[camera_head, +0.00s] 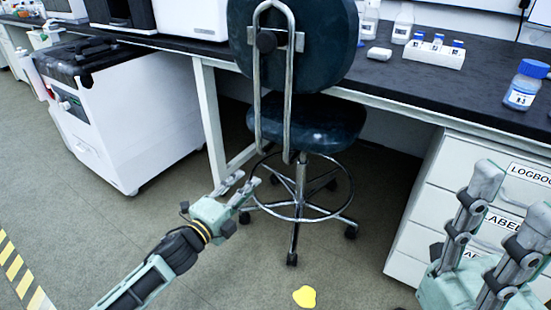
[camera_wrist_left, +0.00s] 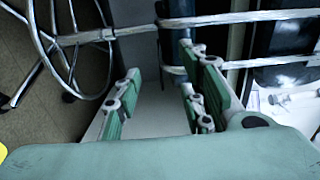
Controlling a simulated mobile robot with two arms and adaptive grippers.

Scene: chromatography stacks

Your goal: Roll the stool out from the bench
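The stool has a dark backrest (camera_head: 325,60), a dark seat (camera_head: 330,125), a chrome foot ring (camera_head: 300,218) and a base on casters. It stands upright at the bench (camera_head: 400,78), its backrest towards me. A looped metal bar (camera_head: 257,85) runs down behind its back. My left gripper (camera_head: 243,184) is low, near the left side of the foot ring in the head view. In the left wrist view its fingers (camera_wrist_left: 160,103) are apart, with nothing clearly held; chrome stool bars (camera_wrist_left: 235,20) pass beyond them. My right gripper (camera_head: 508,205) is open and empty before the drawers.
A white drawer cabinet (camera_head: 427,205) stands right of the stool. A white bench leg (camera_head: 211,120) and a white machine (camera_head: 125,110) are to the left. A yellow patch (camera_head: 304,296) lies on the floor, which is otherwise clear in front.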

